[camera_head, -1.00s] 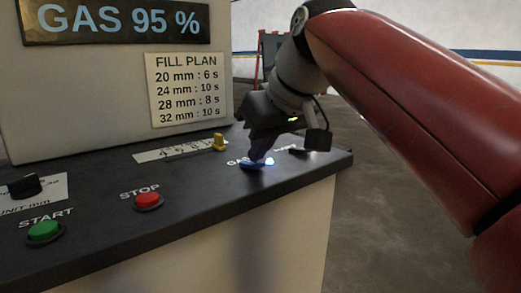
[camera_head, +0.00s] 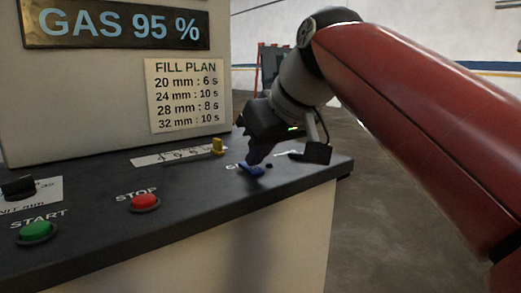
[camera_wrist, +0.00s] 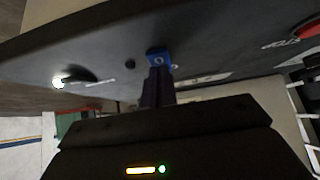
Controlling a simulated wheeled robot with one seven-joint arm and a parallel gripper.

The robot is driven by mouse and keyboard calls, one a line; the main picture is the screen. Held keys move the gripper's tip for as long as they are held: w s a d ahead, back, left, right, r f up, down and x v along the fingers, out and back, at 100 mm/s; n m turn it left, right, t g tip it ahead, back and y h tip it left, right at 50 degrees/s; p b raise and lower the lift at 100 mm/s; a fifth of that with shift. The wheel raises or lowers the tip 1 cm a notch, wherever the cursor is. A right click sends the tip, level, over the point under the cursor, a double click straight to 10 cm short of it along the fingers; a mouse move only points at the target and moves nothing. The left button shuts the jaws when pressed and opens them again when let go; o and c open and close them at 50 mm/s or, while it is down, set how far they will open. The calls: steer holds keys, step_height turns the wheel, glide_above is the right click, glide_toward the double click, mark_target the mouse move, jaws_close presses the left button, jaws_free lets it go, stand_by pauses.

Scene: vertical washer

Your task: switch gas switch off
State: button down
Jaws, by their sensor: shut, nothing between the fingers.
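The blue gas switch (camera_head: 251,169) sits on the dark panel top, beside a label of which only the first letter shows. It also shows in the wrist view (camera_wrist: 159,56). A small round lamp (camera_head: 269,165) right of the switch is dark; the wrist view shows this lamp dark too (camera_wrist: 130,64). My gripper (camera_head: 256,160) is shut and empty. Its fingertips are at the blue switch, seemingly touching it; exact contact is hard to tell. In the wrist view the closed fingers (camera_wrist: 157,80) reach up to the switch.
A black switch (camera_wrist: 80,74) with a lit lamp (camera_wrist: 58,82) lies near the panel's end. A yellow slider knob (camera_head: 217,146), red stop button (camera_head: 144,202) and green start button (camera_head: 36,232) are on the same panel. A display (camera_head: 115,24) reads GAS 95 %.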

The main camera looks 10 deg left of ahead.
mark_target(257, 171)
steer(key=shift+w+a+r, duration=0.25)
steer(key=shift+a, duration=0.05)
steer(key=shift+r+p, duration=0.25)
steer(key=shift+p, duration=0.2)
steer(key=r+p, duration=0.3)
steer(key=r, duration=0.1)
steer(key=shift+s+d, duration=0.25)
steer(key=shift+s, duration=0.15)
steer(key=s+d+r, duration=0.5)
steer(key=d, duration=0.1)
steer(key=shift+d, duration=0.15)
